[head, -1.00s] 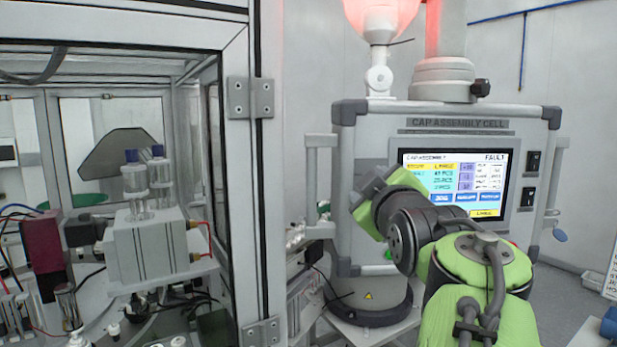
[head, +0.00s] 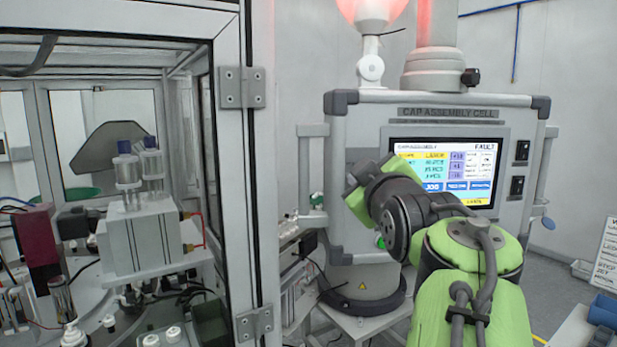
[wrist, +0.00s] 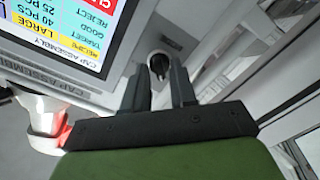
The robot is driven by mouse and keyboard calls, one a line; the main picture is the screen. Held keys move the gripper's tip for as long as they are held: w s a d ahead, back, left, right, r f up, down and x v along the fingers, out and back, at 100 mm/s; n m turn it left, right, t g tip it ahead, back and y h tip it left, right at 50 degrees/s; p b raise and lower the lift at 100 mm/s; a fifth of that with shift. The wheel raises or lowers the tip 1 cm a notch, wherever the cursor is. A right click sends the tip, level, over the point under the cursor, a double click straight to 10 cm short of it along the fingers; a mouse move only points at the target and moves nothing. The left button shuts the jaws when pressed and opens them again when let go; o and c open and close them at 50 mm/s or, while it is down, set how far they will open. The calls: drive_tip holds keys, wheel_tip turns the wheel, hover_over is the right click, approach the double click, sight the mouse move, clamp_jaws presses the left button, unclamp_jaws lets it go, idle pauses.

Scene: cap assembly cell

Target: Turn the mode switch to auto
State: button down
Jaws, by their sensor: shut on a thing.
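The mode switch (wrist: 158,65) is a dark knob in a pale round ring on the grey panel face, beside the screen. In the wrist view it lies between the two dark fingers of my gripper (wrist: 159,78), which is shut on it. In the head view my gripper (head: 366,192) is at the left part of the control panel (head: 355,120), left of the screen (head: 470,150). There the green gripper body and dark wrist hide the switch and the fingertips. The knob's pointing direction is hard to read. The screen shows FAULT.
Two black switches (head: 522,151) sit right of the screen. A green button (head: 380,242) is below my gripper. A pale handle (head: 312,175) stands at the panel's left side. The framed machine enclosure (head: 258,180) is close on the left. A red-lit lamp (head: 374,12) is above.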

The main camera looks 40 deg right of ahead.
drive_tip(key=shift+s+d+f+m+b, duration=0.1)
drive_tip(key=shift+m+b, duration=0.45)
drive_tip(key=shift+m, duration=3.75)
drive_tip(key=shift+s+d+m+b, duration=0.1)
drive_tip(key=shift+m+b, duration=0.45)
drive_tip(key=shift+m, duration=3.75)
drive_tip(key=c, duration=0.9)
unclamp_jaws()
